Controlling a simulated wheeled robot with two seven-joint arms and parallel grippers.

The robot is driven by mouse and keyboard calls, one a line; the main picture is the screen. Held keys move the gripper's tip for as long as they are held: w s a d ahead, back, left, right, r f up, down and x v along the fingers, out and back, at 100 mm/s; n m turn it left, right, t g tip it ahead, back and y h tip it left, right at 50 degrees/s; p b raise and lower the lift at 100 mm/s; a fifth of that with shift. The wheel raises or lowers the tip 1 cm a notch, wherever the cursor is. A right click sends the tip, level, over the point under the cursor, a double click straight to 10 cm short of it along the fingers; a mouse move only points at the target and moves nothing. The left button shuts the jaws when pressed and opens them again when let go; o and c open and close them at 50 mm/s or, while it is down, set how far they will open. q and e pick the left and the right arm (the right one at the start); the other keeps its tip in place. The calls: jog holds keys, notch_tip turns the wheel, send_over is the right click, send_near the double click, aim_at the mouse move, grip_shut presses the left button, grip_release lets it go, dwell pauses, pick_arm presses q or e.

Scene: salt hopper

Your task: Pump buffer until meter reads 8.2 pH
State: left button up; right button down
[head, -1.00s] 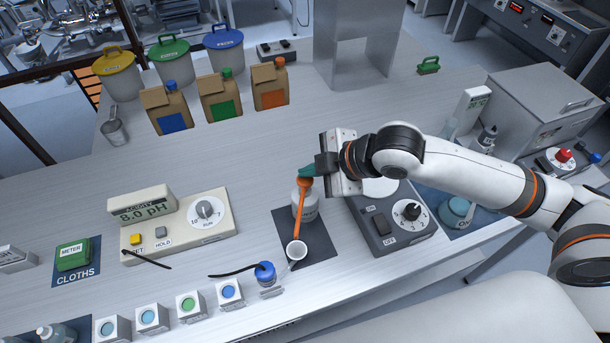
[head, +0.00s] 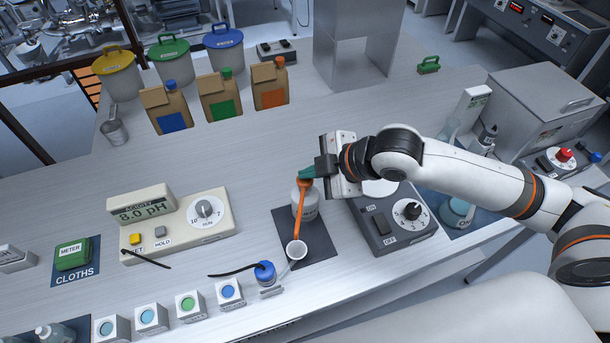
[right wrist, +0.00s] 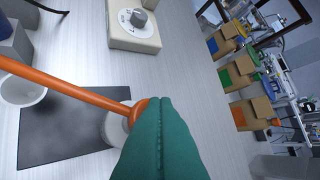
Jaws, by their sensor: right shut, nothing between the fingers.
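The pH meter (head: 180,222) reads 8.0 pH on its display (head: 142,210). A white bottle (head: 305,205) with an orange pump head (head: 303,184) stands on a dark mat (head: 318,243). Its long orange spout reaches over a small white cup (head: 297,249) with the blue-capped probe (head: 265,271) beside it. My right gripper (head: 308,173) is shut and empty, with its green fingertips at the pump head. In the right wrist view the green fingers (right wrist: 161,140) are closed together and hide part of the pump head (right wrist: 138,110). My left gripper is not in view.
A grey stirrer box (head: 384,234) with a knob and switch stands just right of the mat. Several small boxes with coloured discs (head: 189,305) line the front edge. Tubs and brown packages (head: 219,97) stand at the back.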

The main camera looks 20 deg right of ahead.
jog(key=shift+f, duration=0.4)
dwell(0.3)
jog(key=shift+r, duration=0.1)
jog(key=shift+r+p, duration=1.05)
jog(key=shift+p, duration=0.2)
jog(key=shift+r, duration=0.1)
notch_tip(320, 180, up, 5)
jog(key=p, duration=0.5)
jog(key=shift+p, duration=0.35)
jog(key=shift+d, duration=0.1)
